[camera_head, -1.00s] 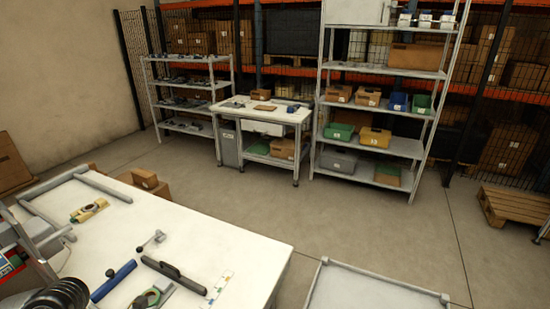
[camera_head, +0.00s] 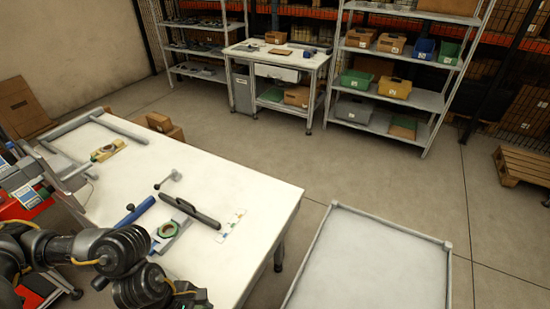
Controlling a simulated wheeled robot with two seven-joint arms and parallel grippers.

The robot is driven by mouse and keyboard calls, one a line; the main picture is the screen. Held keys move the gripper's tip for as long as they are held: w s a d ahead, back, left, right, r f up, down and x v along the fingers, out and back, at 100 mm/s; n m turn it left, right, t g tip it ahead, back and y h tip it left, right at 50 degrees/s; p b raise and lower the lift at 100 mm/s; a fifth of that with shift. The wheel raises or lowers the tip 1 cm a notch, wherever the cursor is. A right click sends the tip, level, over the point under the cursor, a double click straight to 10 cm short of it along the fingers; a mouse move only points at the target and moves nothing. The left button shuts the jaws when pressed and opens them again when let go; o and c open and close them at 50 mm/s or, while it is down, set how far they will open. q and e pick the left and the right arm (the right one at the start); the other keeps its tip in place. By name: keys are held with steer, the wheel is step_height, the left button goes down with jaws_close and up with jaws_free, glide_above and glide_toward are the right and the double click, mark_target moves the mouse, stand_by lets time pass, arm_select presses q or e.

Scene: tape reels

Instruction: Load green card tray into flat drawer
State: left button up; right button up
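A small white-topped bench (camera_head: 262,55) stands at the back with a pale drawer front (camera_head: 277,72) under its top. A flat green item (camera_head: 271,94) lies on the bench's lower shelf. Two green bins (camera_head: 356,79) (camera_head: 449,52) stand higher on that rack. I cannot tell which green item is the card tray. My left arm shows at the lower left, but its gripper is not visible. My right gripper is out of view.
Open floor (camera_head: 300,160) lies before the bench. A wooden pallet (camera_head: 523,167) is at right.

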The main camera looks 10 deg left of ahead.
arm_select(q)
steer(key=w+d+m, duration=0.1)
steer(key=w+r+m+g, duration=0.1)
steer(key=m, duration=0.1)
steer(key=d+m+b, duration=0.1)
steer(key=shift+w+d+r+g, duration=0.25)
steer(key=shift+w+d+g, duration=0.05)
steer(key=shift+w+d, duration=0.1)
steer(key=w+a+r+m+b, duration=0.1)
steer(key=w+r+m, duration=0.1)
steer(key=w+r, duration=0.4)
steer(key=w+a+r+m+g+b, duration=0.1)
steer(key=w+r+m+b, duration=0.1)
steer(key=w+r, duration=0.4)
steer(key=w, duration=0.5)
steer(key=shift+w+a+y, duration=0.2)
steer(key=shift+y, duration=0.2)
